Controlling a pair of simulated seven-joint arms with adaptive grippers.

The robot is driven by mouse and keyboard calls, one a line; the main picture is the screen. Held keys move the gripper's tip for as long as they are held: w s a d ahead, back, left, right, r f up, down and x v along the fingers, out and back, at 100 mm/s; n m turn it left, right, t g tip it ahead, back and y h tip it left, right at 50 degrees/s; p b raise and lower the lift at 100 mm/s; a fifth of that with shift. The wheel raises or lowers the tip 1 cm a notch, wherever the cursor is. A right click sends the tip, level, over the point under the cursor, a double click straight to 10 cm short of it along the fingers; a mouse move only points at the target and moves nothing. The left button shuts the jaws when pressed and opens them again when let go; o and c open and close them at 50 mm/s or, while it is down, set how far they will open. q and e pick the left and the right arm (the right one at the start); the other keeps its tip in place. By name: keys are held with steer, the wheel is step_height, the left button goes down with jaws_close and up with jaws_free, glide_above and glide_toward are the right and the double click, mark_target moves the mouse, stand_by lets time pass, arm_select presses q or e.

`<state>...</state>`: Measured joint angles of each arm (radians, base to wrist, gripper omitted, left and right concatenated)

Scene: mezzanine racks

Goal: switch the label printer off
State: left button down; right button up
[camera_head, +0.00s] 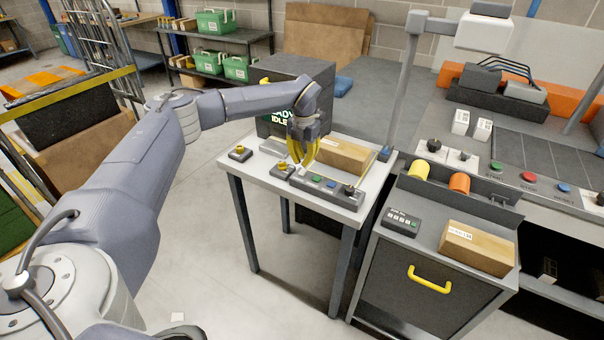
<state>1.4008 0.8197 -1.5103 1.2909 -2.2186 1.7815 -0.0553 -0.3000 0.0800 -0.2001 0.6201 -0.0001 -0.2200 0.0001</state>
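A dark grey box-shaped machine (312,76), which looks like the label printer, stands behind the small white-topped table (345,201). Its lit display (279,119) reads "IDLE" on the lower line; my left arm partly hides it. A grey control strip (318,184) with blue and green buttons and a dark knob lies along the table's front edge. A small box with a yellow button (282,170) sits at the strip's left end, and another yellow-button box (240,153) is farther left. My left gripper (301,162) points down just above the strip's left end; its finger gap is unclear. My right gripper is out of view.
A cardboard box (343,155) lies behind the strip. To the right, a dark cabinet (428,268) carries a keypad (402,222), another carton (477,247) and yellow and orange rolls. A grey post (402,90) rises behind. The floor left of the table is clear.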

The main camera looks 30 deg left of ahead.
mark_target(303, 170)
arm_select(q)
steer(key=shift+f, duration=2.15)
stand_by(1.3)
steer(key=shift+r, duration=0.1)
steer(key=shift+r, duration=3.45)
